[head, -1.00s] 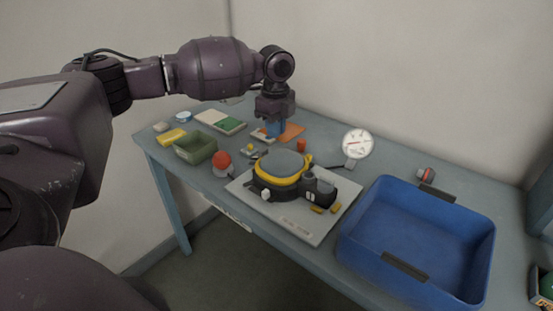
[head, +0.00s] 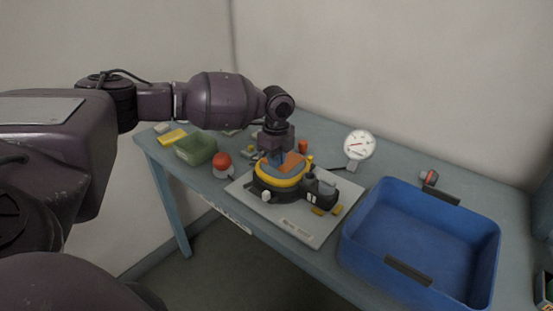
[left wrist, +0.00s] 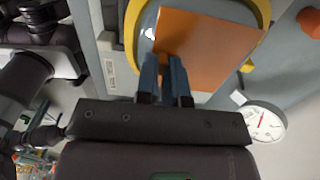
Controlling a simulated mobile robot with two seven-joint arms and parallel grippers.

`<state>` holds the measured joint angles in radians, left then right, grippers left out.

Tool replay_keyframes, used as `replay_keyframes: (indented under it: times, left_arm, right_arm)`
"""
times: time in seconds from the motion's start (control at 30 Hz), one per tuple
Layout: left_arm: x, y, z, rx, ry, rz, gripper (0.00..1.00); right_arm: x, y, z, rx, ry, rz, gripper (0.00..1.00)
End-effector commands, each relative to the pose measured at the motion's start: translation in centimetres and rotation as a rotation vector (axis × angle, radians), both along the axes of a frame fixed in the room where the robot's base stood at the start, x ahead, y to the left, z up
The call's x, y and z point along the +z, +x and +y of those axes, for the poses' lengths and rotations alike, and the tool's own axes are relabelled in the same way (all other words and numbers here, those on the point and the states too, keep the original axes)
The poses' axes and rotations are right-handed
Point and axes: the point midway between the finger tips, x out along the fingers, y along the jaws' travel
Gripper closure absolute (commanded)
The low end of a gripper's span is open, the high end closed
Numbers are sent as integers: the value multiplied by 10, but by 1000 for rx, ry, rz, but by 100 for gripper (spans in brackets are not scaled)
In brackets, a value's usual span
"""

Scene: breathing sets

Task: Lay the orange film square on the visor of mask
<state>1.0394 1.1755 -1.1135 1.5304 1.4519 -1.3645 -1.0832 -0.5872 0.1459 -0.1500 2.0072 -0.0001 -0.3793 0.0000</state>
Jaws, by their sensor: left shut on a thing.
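The mask (head: 278,182), black with a yellow ring around its grey-blue visor (head: 270,172), lies on a pale tray on the table. My left gripper (head: 276,160) points down over the visor and is shut on the orange film square (head: 293,162). In the left wrist view the film square (left wrist: 205,45) extends from the fingertips (left wrist: 166,62) and covers much of the visor, inside the yellow ring (left wrist: 133,40). I cannot tell whether the film touches the visor. My right gripper is not in view.
The pale tray (head: 300,233) holds the mask and small yellow pieces. A blue bin (head: 375,268) stands to the right, a round gauge (head: 359,145) behind. A red-orange ball (head: 222,160), green box (head: 196,150) and yellow block (head: 172,137) are to the left.

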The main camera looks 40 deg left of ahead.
Motion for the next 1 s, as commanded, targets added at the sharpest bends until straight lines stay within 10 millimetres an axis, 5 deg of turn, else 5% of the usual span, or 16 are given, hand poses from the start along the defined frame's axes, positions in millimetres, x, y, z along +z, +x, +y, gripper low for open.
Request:
replay_keyframes:
  times: [0.2,0.23,0.4,0.77,1.0]
  left_arm:
    - [-2,0,0,1,0,0,100]
    - [-2,0,0,1,0,0,88]
    - [-2,0,0,0,0,0,66]
    - [4,0,0,0,0,-1,66]
    - [43,1,0,1,0,-5,66]
  right_arm:
    - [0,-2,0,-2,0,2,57]
    - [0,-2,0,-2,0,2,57]
    - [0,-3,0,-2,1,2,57]
    - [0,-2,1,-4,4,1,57]
    - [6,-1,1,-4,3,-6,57]
